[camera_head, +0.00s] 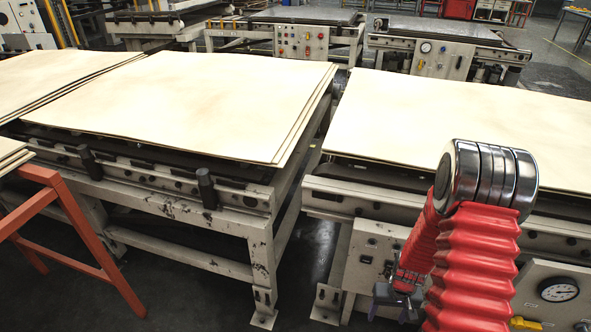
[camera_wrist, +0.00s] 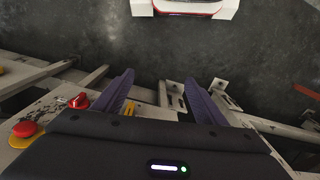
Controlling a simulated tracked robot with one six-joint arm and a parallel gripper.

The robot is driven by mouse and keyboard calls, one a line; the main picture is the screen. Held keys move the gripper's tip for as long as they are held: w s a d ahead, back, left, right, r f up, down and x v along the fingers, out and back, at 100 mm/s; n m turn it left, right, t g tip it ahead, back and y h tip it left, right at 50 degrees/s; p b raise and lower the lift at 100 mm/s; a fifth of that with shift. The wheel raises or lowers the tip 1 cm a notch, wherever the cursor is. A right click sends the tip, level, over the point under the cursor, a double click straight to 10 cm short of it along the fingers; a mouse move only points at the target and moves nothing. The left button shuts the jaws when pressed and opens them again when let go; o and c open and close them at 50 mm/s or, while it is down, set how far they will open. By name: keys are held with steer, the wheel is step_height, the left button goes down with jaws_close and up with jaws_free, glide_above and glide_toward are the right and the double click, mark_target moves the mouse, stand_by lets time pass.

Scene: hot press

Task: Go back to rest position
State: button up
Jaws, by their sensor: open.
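My gripper (camera_head: 399,297) hangs low at the lower right of the head view, beside my red-sleeved arm and in front of the right press table (camera_head: 345,188). In the wrist view my gripper (camera_wrist: 160,95) has its two dark fingers spread wide apart, with nothing between them. It points down toward the dark floor (camera_wrist: 190,50). The front panel of the right press table, with a red button (camera_wrist: 26,129) and a red knob (camera_wrist: 78,101), is close below the left finger in the wrist view.
Large pale sheets (camera_head: 190,92) lie on the middle table, and another sheet (camera_head: 450,115) covers the right table. An orange frame (camera_head: 75,220) stands at the left. A pressure gauge (camera_head: 558,290) is at the lower right. Dark floor is free between the tables.

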steer(key=s+a+r+t, duration=0.2)
steer(key=s+a+r, duration=0.2)
steer(key=r, duration=1)
steer(key=s+a+r+n+t, duration=0.1)
steer(key=s+a+r, duration=0.3)
steer(key=r, duration=1.1)
steer(key=s+a+r+t, duration=0.2)
steer(key=s+a+r, duration=0.2)
steer(key=r, duration=1)
steer(key=shift+s+r+t, duration=0.25)
steer(key=shift+s+t, duration=0.05)
steer(key=shift+s, duration=0.55)
